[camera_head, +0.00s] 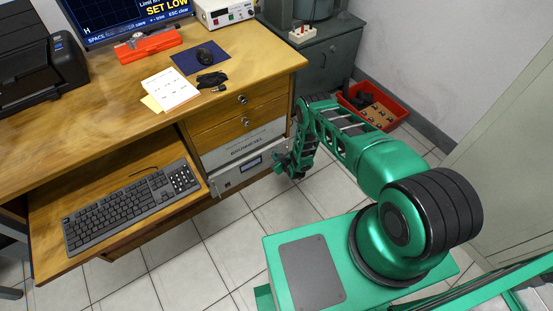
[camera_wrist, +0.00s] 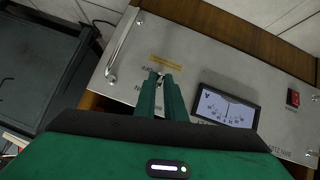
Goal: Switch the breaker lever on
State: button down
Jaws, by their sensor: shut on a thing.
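The breaker lever (camera_wrist: 161,78) is a small pale metal piece on a grey front panel (camera_wrist: 200,60), mostly hidden between my fingertips in the wrist view. My gripper (camera_wrist: 166,80) is shut on it, its two green fingers close together. A small yellow label sits just above the lever, and dark lettering is partly covered by the fingers. In the head view my gripper (camera_head: 285,166) is at the right end of the grey units under the desk; the lever cannot be made out there. Whether the lever stands on or off cannot be told.
The panel carries an analog meter (camera_wrist: 227,107), a red switch (camera_wrist: 293,98) and a metal handle (camera_wrist: 122,45). The wooden desk (camera_head: 130,115) with a pulled-out keyboard (camera_head: 130,209) is left of my arm. A red bin (camera_head: 374,105) stands on the floor behind it. Tiled floor in front is clear.

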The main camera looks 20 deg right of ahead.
jog(key=shift+w+a+r+g+h, duration=0.15)
jog(key=shift+r+g, duration=0.15)
jog(key=shift+g, duration=0.3)
jog(key=shift+w+r+g+h, duration=0.15)
jog(key=shift+r+g, duration=0.15)
jog(key=shift+g, duration=0.3)
jog(key=c, duration=1.8)
grip_release()
jog(key=shift+c, duration=0.2)
jog(key=shift+s+r, duration=0.3)
jog(key=shift+s, duration=0.05)
jog(key=v, duration=0.9)
jog(key=shift+r, duration=0.4)
jog(key=shift+s, duration=0.1)
